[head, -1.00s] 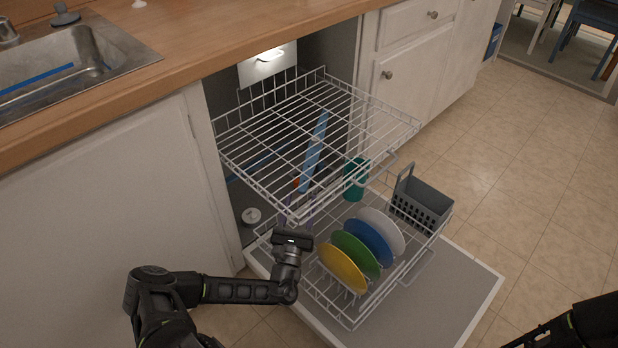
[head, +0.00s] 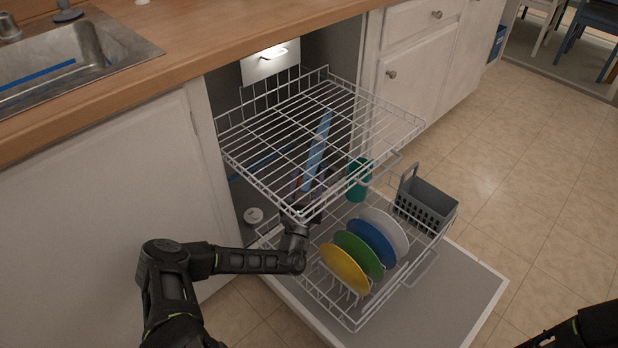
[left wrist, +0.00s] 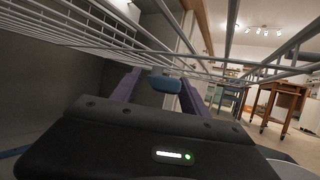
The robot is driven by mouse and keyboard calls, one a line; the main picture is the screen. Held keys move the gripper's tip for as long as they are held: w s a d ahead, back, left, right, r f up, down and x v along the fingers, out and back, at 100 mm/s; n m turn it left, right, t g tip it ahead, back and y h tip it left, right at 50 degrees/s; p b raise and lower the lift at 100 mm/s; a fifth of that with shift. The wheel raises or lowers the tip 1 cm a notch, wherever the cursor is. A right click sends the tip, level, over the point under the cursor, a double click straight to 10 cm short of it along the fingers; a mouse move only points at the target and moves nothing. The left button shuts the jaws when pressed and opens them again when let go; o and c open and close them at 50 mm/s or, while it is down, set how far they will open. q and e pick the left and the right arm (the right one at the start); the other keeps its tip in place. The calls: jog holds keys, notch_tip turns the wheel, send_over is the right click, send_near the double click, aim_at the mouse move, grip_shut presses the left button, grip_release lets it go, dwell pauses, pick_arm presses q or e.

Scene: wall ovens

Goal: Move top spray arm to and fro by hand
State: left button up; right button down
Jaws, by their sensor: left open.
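The top spray arm (head: 318,145) is a light blue bar seen through the wires of the pulled-out upper rack (head: 385,106), beneath it. In the left wrist view a blue end, likely of this spray arm (left wrist: 165,84), shows ahead between the purple fingers. My left gripper (head: 311,182) is under the front left part of the upper rack, partly hidden by its wires. It is open, with one finger on each side of the blue end. I cannot tell whether either finger touches it. My right gripper is out of view; only part of my right arm shows at lower right.
The lower rack (head: 352,324) holds several coloured plates (head: 364,247), a teal cup (head: 359,178) and a grey basket (head: 425,206). It sits over the open door (head: 445,310). A darker blue bar (head: 262,162) lies deeper inside. Rack wires pass close above my left gripper.

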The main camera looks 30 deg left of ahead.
pick_arm(q)
grip_shut()
dwell(0.4)
dwell(0.9)
